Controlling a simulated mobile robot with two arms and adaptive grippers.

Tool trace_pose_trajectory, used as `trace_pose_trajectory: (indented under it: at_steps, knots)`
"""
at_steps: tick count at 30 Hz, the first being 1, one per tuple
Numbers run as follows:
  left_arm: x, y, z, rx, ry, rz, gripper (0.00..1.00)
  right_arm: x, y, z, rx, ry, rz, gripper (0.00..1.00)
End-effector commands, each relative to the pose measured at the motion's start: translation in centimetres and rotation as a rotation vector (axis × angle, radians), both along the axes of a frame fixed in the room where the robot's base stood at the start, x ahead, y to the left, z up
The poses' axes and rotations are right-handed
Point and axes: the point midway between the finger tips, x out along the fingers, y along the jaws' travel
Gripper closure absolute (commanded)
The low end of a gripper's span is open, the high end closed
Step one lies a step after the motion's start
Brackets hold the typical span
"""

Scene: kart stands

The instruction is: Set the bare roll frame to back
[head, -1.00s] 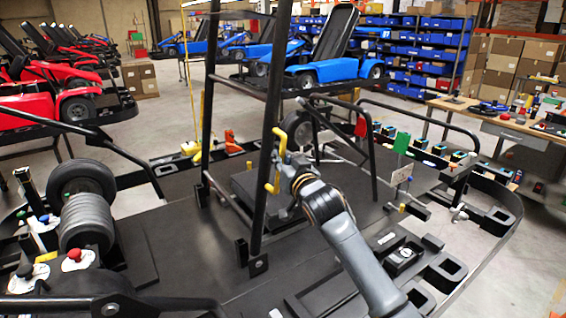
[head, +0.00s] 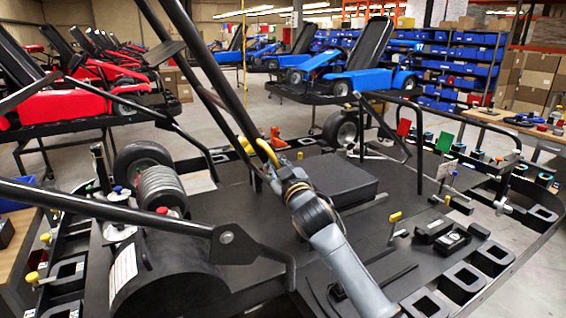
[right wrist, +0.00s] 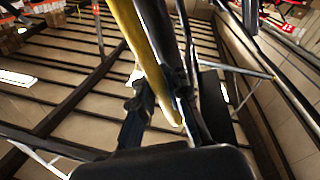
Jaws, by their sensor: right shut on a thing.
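The bare roll frame (head: 207,92) is a set of black tubes rising from the black kart deck (head: 225,190). In the head view it leans with its top toward the upper left, and the top runs out of the picture. A yellow handle (head: 268,153) sits on one of its tubes. My right gripper (head: 276,165) is shut on this handle, its arm coming in from below. In the right wrist view the yellow handle (right wrist: 148,60) passes between the dark fingers, beside a black tube. The frame's feet are partly hidden. My left gripper is not in view.
A black block (head: 335,178) lies on the deck behind my right arm. A thick black bar (head: 110,212) crosses the lower left. A ribbed grey roller (head: 163,190) stands at left. A blue kart (head: 350,62) stands behind.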

Motion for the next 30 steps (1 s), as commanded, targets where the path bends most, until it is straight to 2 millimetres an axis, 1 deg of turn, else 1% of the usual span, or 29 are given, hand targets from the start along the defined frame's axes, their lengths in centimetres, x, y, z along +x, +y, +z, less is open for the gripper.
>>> trace_pose_trajectory:
  at_steps: [1,6,8,13,22,23,24,26,30]
  knots:
    - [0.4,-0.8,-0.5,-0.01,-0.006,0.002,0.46,0.1,-0.6,0.7,-0.008,-0.031,-0.013,1.0]
    - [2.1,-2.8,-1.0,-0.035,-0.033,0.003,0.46,-0.4,0.2,0.0,-0.051,-0.059,-0.013,1.0]
    - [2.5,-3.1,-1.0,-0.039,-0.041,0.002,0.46,-0.6,0.4,-0.3,-0.06,-0.062,-0.012,1.0]
    - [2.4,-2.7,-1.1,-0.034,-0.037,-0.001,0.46,-0.7,0.7,-0.9,-0.074,-0.064,-0.012,1.0]
    - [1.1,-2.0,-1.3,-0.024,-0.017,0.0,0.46,-0.8,1.0,-1.5,-0.08,-0.053,-0.008,1.0]
    - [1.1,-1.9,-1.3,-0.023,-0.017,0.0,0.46,-0.8,1.0,-1.5,-0.08,-0.053,-0.008,0.84]
    - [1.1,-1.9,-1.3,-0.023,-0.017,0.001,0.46,-0.8,1.0,-1.6,-0.08,-0.053,-0.008,0.76]
    - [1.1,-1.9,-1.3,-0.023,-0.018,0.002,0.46,-0.8,1.0,-1.5,-0.079,-0.053,-0.008,0.63]
    - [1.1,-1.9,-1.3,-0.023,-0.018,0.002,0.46,-0.8,1.0,-1.2,-0.076,-0.058,-0.008,0.63]
